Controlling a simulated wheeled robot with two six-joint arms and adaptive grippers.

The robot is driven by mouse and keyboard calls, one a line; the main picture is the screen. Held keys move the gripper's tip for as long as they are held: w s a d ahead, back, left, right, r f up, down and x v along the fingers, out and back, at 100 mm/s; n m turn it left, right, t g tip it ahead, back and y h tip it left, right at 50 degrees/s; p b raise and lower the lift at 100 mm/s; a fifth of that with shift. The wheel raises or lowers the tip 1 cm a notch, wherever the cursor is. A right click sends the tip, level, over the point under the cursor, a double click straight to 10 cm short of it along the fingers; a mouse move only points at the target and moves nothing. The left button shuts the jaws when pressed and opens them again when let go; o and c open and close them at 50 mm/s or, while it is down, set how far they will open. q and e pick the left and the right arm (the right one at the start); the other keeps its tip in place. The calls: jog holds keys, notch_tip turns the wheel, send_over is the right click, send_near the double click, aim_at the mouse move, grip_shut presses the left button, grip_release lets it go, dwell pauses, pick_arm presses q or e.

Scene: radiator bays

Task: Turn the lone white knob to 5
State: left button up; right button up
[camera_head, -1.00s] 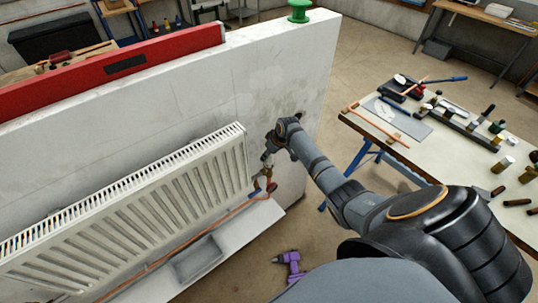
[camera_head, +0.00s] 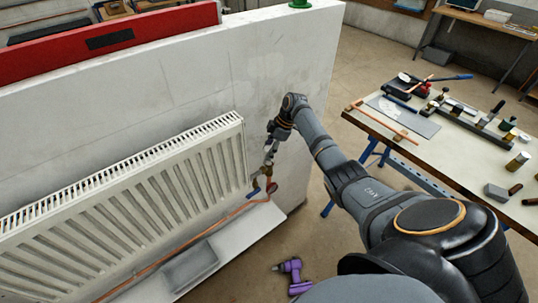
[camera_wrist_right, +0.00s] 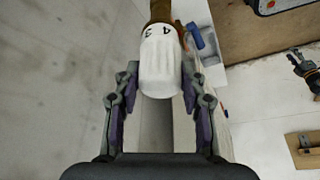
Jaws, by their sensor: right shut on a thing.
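In the right wrist view the white knob (camera_wrist_right: 160,62) sits between the two fingers of my right gripper (camera_wrist_right: 159,84). It is ribbed, with dark digits, seemingly a 4 and a 3, near its far end. A brass-coloured valve body (camera_wrist_right: 166,12) shows beyond it. In the head view my right gripper (camera_head: 271,148) is at the valve beside the right end of the white radiator (camera_head: 130,205), shut on the knob. The gripper mostly hides the knob there. My left gripper is not in view.
A copper pipe (camera_head: 205,229) runs below the radiator, above a ledge with a grey tray (camera_head: 190,266). A red level (camera_head: 110,40) lies on the wall top. A purple drill (camera_head: 292,275) is on the floor. A tool-covered workbench (camera_head: 440,135) stands at right.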

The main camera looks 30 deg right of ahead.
jog(key=shift+n+b, duration=0.5)
jog(key=shift+n, duration=0.2)
jog(key=o, duration=1.1)
jog(key=shift+o, duration=0.2)
jog(key=shift+r, duration=0.1)
jog(key=v, duration=1.1)
jog(key=shift+w+d+r, duration=0.2)
jog(key=shift+d+r, duration=0.1)
jog(key=shift+r, duration=0.05)
